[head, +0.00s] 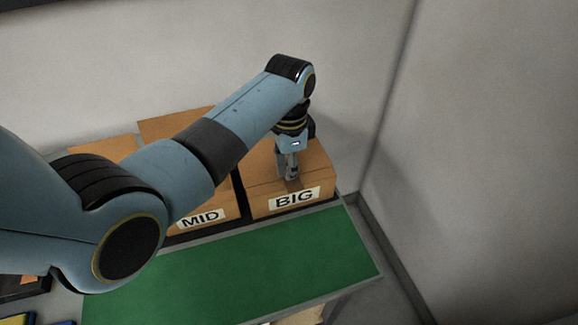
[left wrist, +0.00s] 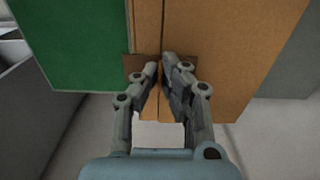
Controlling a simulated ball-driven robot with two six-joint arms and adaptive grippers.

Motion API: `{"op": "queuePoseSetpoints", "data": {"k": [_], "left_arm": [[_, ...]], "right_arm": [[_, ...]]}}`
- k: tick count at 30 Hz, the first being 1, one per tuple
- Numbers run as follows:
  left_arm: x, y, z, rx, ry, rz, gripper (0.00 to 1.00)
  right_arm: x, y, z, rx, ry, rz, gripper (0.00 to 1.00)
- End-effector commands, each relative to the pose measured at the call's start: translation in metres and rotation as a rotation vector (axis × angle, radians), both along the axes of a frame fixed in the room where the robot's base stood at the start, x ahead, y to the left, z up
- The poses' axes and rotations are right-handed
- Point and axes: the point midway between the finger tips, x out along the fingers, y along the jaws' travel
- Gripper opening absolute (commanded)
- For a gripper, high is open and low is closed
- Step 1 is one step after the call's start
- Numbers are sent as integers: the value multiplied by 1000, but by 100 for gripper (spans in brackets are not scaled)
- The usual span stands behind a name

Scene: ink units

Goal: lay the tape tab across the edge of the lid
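The big cardboard box (head: 315,157) with the "BIG" label stands at the right end of the row, its lid flaps closed. My left gripper (head: 291,178) points down at the front edge of its lid. The tape tab (head: 293,184) is a small dark brown piece under the fingertips. It also shows in the left wrist view (left wrist: 133,65), where it sticks out beside the fingers across the edge. My left gripper's fingers (left wrist: 160,66) are drawn together on the tab; the contact itself is partly hidden. Whether the tab touches the cardboard is unclear. My right gripper is out of view.
The box labelled "MID" (head: 215,212) stands to the left, with more boxes partly hidden behind my arm. A green mat (head: 270,255) lies clear in front. Grey walls (head: 470,120) stand behind and to the right.

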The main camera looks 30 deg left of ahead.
Motion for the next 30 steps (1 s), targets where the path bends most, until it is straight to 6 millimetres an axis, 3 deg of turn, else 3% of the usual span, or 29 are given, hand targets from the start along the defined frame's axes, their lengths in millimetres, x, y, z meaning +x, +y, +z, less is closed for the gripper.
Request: {"op": "queuePoseSetpoints", "data": {"k": [8,15,23,30], "left_arm": [[0,0,0,0,0,0,0],[0,0,0,0,0,0,33],[0,0,1,0,0,0,33],[0,0,21,0,0,0,33]], "right_arm": [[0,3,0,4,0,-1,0],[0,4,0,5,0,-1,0],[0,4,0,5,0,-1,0],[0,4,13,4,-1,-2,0]]}}
